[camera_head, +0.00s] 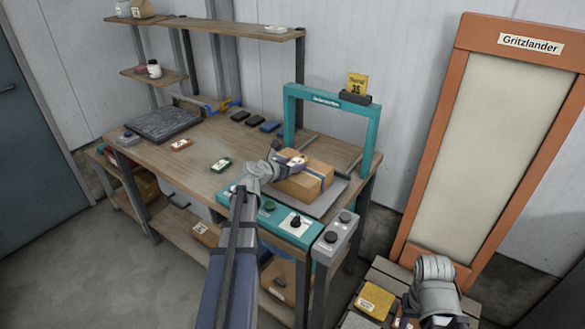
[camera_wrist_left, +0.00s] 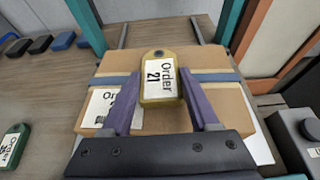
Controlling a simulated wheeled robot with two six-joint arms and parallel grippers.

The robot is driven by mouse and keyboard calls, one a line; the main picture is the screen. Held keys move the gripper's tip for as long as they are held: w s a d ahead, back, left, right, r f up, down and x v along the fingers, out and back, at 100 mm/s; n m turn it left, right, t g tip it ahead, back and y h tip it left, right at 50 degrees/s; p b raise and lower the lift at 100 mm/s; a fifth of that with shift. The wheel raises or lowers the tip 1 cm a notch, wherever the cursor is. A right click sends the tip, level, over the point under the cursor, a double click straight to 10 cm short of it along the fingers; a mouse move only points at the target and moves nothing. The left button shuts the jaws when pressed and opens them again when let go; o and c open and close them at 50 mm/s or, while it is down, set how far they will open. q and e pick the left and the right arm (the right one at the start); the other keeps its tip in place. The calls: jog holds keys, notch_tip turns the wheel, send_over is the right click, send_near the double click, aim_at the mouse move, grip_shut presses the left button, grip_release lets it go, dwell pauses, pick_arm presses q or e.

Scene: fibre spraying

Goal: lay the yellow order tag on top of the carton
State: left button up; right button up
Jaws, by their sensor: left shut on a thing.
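The brown carton (camera_head: 312,183) with a blue band sits on the bench under the teal arch. It fills the middle of the left wrist view (camera_wrist_left: 232,118), with a white label on its top. My left gripper (camera_head: 290,158) is over the carton. In the left wrist view its purple fingers are shut on the yellow order tag (camera_wrist_left: 160,78), marked "Order 21". The tag is over the carton's top and blue band; whether it touches the carton I cannot tell. My right arm shows at the lower right, but its fingers are not clear.
The teal arch (camera_head: 288,105) stands around the carton and bears a yellow sign (camera_head: 357,84). A green tag (camera_head: 221,165) and a red tag (camera_head: 181,145) lie on the bench (camera_head: 200,185). A control panel (camera_head: 268,207) runs along the front. A tall orange-framed panel (camera_head: 490,130) stands right.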

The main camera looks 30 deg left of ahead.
pick_arm(q)
jog(key=shift+f, duration=0.1)
jog(key=o, duration=1.3)
jog(key=shift+o, duration=0.2)
jog(key=shift+r, duration=0.3)
jog(key=p+v, duration=0.4)
jog(key=v, duration=0.7)
jog(key=shift+s+p, duration=0.3)
jog(key=shift+s, duration=0.2)
